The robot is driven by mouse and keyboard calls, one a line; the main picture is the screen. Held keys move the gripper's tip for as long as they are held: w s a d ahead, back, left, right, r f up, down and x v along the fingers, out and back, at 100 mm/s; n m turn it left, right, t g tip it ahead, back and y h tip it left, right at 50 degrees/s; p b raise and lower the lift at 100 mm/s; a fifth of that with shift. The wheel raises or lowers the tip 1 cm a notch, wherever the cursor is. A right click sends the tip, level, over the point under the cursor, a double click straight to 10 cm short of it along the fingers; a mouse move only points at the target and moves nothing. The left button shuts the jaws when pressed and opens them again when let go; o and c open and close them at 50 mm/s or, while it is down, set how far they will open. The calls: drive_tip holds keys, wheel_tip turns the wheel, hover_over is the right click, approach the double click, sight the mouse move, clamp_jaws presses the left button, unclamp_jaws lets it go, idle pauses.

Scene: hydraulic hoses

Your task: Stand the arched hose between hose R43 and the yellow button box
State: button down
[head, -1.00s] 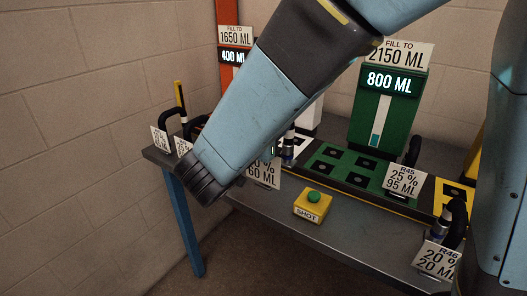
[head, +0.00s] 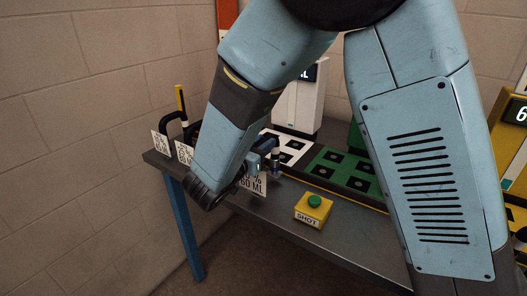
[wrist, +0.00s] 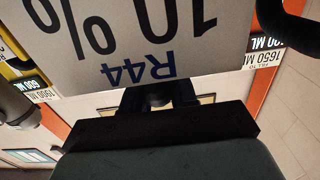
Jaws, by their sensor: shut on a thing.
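My gripper (head: 266,152) is at the table's front, left of the yellow button box (head: 313,211), mostly hidden behind my arm in the head view. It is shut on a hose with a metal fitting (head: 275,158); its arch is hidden. A card ending "60 ML" (head: 252,184) hangs beside it. In the wrist view a card reading R44, 10 % (wrist: 150,45) fills the view before my gripper (wrist: 158,97), hiding what the fingers hold. A black arched hose (head: 170,122) stands at the table's left end. The card names there are too small to read, so I cannot tell which is R43.
Two cards, one at the far left (head: 161,145) and one beside it (head: 184,153), stand at the table's left corner. White (head: 290,146) and green (head: 345,170) panels with dark squares lie behind the button box. Bare grey tabletop (head: 275,212) lies left of the box.

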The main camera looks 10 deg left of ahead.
drive_tip(key=shift+f, duration=1.1)
drive_tip(key=c, duration=0.9)
unclamp_jaws()
drive_tip(key=shift+s, duration=0.1)
drive_tip(key=v, duration=1.2)
drive_tip(key=shift+d, duration=0.1)
